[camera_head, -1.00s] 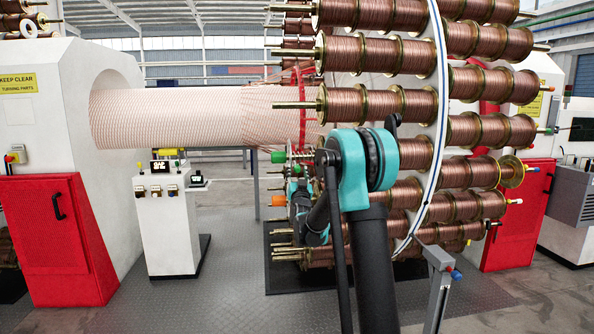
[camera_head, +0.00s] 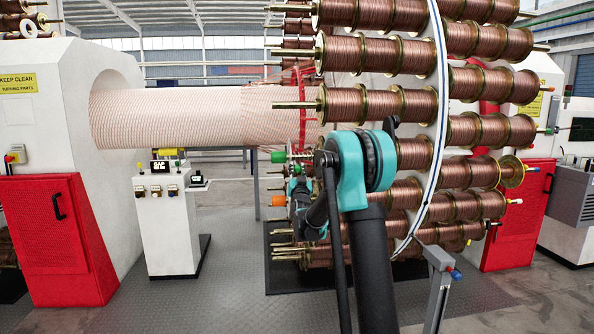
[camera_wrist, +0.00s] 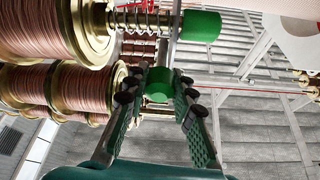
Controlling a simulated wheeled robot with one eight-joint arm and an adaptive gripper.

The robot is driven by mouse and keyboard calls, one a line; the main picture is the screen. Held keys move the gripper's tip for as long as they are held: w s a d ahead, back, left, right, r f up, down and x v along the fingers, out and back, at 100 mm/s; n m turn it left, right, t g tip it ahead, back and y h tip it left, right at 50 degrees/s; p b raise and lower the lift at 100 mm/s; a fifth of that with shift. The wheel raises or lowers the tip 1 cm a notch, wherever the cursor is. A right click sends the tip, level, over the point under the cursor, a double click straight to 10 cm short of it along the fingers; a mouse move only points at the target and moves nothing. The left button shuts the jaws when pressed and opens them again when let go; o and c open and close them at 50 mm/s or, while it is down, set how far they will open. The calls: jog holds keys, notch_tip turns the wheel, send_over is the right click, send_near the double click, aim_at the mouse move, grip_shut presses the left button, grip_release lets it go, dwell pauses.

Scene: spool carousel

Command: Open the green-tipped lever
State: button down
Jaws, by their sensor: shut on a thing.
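The green-tipped lever shows in the wrist view as a thin metal bar ending in a round green knob (camera_wrist: 158,84). My gripper (camera_wrist: 158,90) has its two dark-green padded fingers on either side of this knob, shut on it. Just above, a larger green cylinder (camera_wrist: 201,27) caps a spindle with a coil spring (camera_wrist: 145,22). In the head view the green cap (camera_head: 278,157) shows left of the carousel; my gripper (camera_head: 297,172) is below and right of it, small and partly hidden by my arm.
Copper-wound spools (camera_head: 375,105) crowd the carousel close to my arm. An orange cap (camera_head: 278,201) sits below the green one. A white control pedestal (camera_head: 166,220) stands to the left, with open floor between. A grey metal post (camera_head: 438,285) stands at right.

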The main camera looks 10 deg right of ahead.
jog(key=shift+d+y, duration=0.15)
jog(key=shift+y, duration=0.25)
jog(key=w+d+n+g+y, duration=0.3)
jog(key=d+n+g+y, duration=0.3)
jog(key=n+y, duration=0.5)
jog(key=shift+w+d+r+n+g+y, duration=0.25)
jog(key=shift+g+y, duration=0.85)
jog(key=shift+y, duration=2)
jog(key=c, duration=1.3)
grip_release()
jog(key=shift+o, duration=0.2)
